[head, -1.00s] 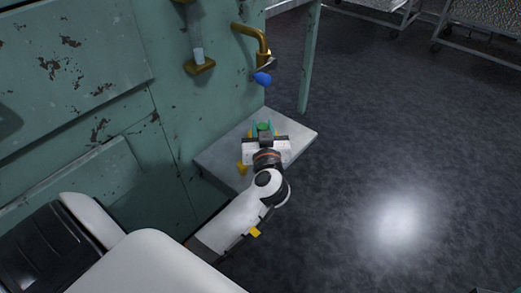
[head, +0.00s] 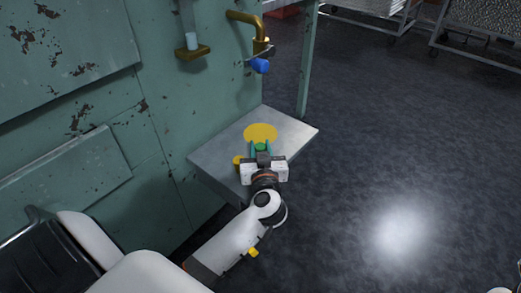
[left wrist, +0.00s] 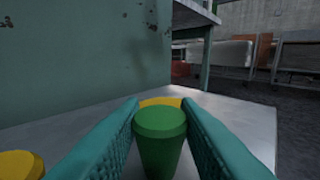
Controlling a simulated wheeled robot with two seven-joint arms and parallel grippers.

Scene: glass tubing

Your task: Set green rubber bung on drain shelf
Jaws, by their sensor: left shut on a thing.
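The green rubber bung (head: 261,147) is between the teal fingers of my left gripper (head: 262,149), above the near part of the grey drain shelf (head: 212,161). My left gripper is shut on it. In the left wrist view the bung (left wrist: 160,140) stands upright between the ribbed fingers, its wider flat top up. Its lower end is cut off there, so I cannot tell whether it touches the shelf. A flat yellow disc (head: 260,131) lies on the shelf just beyond the bung. My right gripper does not show.
A second yellow object (head: 238,160) sits on the shelf left of my gripper. A worn green wall (head: 160,100) borders the shelf on the left. A brass tap (head: 248,22) with a blue handle (head: 259,65) is above the back. A green post (head: 306,65) stands behind.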

